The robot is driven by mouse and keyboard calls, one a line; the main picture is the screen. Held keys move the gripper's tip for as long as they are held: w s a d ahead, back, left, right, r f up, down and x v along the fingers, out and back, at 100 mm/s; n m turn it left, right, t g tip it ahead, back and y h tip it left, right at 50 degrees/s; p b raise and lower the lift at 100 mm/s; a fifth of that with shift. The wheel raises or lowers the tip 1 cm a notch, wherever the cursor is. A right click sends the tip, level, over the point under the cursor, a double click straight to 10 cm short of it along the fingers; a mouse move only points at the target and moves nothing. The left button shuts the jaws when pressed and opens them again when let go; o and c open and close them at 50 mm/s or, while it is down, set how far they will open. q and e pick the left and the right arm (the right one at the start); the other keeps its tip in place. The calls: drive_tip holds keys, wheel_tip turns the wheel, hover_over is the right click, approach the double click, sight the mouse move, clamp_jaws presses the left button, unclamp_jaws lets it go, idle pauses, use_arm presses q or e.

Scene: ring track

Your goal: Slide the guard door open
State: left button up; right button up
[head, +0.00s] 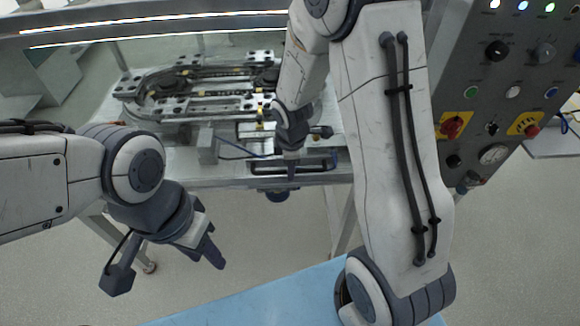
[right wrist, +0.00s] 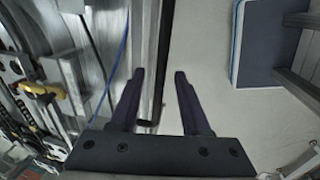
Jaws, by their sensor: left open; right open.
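A dark bar handle (head: 318,168) runs along the front edge of the track table; I take it for the guard door's handle. The door panel itself is hard to make out. In the right wrist view the dark handle bar (right wrist: 160,82) runs lengthwise beside a pale metal frame (right wrist: 146,40). My right gripper (head: 291,172) points down at the handle; its open fingers (right wrist: 158,88) show on either side of the bar. I cannot tell whether they touch it. My left gripper (head: 210,248) is open and empty, low in front of the table's left part.
The ring track (head: 200,88) lies on the table behind the handle. A control panel (head: 510,85) with knobs and buttons stands at the right. A blue surface (head: 260,298) lies at the bottom. A lit beam (head: 170,25) crosses the top.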

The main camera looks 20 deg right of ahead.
drive_tip(key=shift+f, duration=0.25)
drive_tip(key=shift+c, duration=0.4)
clamp_jaws()
idle(0.9)
